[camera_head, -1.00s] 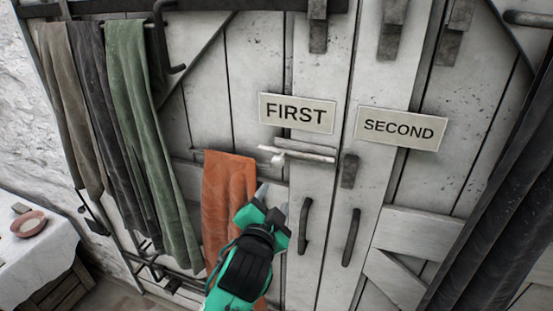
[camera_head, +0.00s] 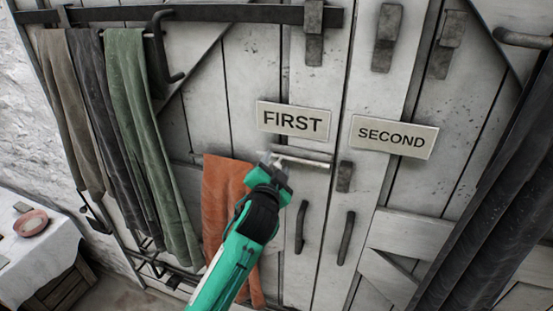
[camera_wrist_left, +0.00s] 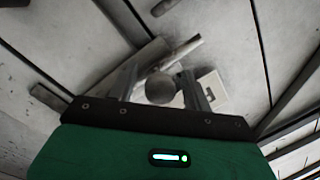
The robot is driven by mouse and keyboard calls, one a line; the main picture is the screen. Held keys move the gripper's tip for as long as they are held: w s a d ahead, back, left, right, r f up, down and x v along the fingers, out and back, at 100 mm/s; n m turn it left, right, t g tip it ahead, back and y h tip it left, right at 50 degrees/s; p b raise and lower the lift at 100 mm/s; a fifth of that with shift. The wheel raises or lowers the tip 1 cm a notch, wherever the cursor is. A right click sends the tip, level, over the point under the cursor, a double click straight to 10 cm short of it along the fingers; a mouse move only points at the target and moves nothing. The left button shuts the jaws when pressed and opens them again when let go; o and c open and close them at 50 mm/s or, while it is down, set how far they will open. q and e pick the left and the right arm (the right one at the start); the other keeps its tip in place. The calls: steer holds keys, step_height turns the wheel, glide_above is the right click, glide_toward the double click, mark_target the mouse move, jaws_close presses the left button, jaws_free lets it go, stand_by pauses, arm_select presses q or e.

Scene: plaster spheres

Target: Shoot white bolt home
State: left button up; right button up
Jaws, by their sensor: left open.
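The white bolt (camera_head: 308,162) is a pale bar lying across the left door leaf, just under the FIRST sign (camera_head: 293,120). Its right end is near a dark block (camera_head: 344,176) on the door. My left gripper (camera_head: 269,158) is open at the bolt's left end and hides part of it. In the left wrist view, the bolt's rod (camera_wrist_left: 182,52) runs slantwise beyond the fingers. A round grey knob (camera_wrist_left: 160,88) shows between the two open fingers (camera_wrist_left: 158,86); I cannot tell whether they touch it. My right gripper is not in view.
An orange cloth (camera_head: 221,205) hangs beside my left forearm. Green (camera_head: 141,130) and dark cloths hang further left. Two dark handles (camera_head: 300,226) sit below the bolt. The SECOND sign (camera_head: 394,137) is to the right. A white-covered table (camera_head: 35,260) stands at lower left.

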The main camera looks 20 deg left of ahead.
mark_target(301, 162)
arm_select(q)
steer(key=shift+w, duration=0.6)
jaws_close()
steer(key=d+b, duration=0.1)
steer(key=d, duration=0.5)
steer(key=shift+s+d, duration=0.15)
steer(key=shift+d, duration=0.05)
steer(key=shift+a, duration=0.2)
steer(key=shift+d+r, duration=0.1)
